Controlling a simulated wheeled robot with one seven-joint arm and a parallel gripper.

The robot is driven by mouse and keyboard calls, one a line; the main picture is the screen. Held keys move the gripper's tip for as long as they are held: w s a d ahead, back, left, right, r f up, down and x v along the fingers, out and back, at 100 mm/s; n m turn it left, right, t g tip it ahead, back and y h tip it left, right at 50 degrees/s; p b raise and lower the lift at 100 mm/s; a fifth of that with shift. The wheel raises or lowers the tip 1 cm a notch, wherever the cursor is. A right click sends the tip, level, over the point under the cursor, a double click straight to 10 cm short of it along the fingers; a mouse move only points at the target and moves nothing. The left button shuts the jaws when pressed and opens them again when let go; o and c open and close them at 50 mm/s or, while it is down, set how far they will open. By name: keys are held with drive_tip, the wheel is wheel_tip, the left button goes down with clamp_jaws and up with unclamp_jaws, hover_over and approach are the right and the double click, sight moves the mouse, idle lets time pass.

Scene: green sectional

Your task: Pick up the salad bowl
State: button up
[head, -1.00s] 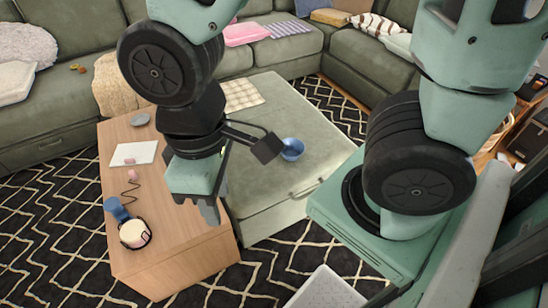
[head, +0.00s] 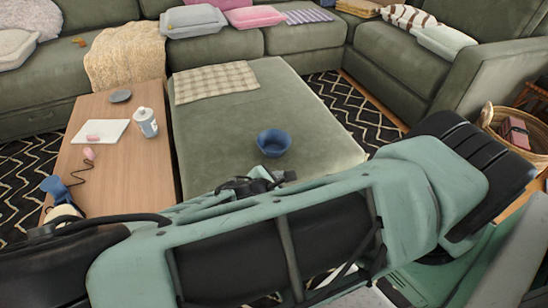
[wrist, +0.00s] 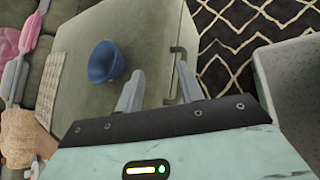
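The blue salad bowl (head: 273,142) stands upright on the green ottoman (head: 225,125), near its front part. It also shows in the wrist view (wrist: 105,62), left of and beyond my fingers. My gripper (wrist: 160,88) is open, its two grey fingers spread apart with nothing between them. The fingers are apart from the bowl, toward the ottoman's handle side. In the head view my arm lies across the lower part and the fingertips cannot be made out.
A checked cloth (head: 215,82) lies on the ottoman's far end. A green sofa (head: 300,40) runs behind. A basket (head: 510,130) stands at right.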

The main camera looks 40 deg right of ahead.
drive_tip(key=w+n+t+h+b, duration=0.1)
drive_tip(key=w+n+t+b, duration=0.2)
drive_tip(key=w, duration=0.4)
drive_tip(key=t+b, duration=0.1)
drive_tip(key=b, duration=0.1)
approach(288, 143)
drive_tip(key=shift+x, duration=1.1)
drive_tip(key=shift+b+x, duration=0.5)
drive_tip(key=shift+x, duration=2.2)
drive_tip(key=shift+s, duration=0.1)
drive_tip(key=shift+c, duration=0.3)
clamp_jaws()
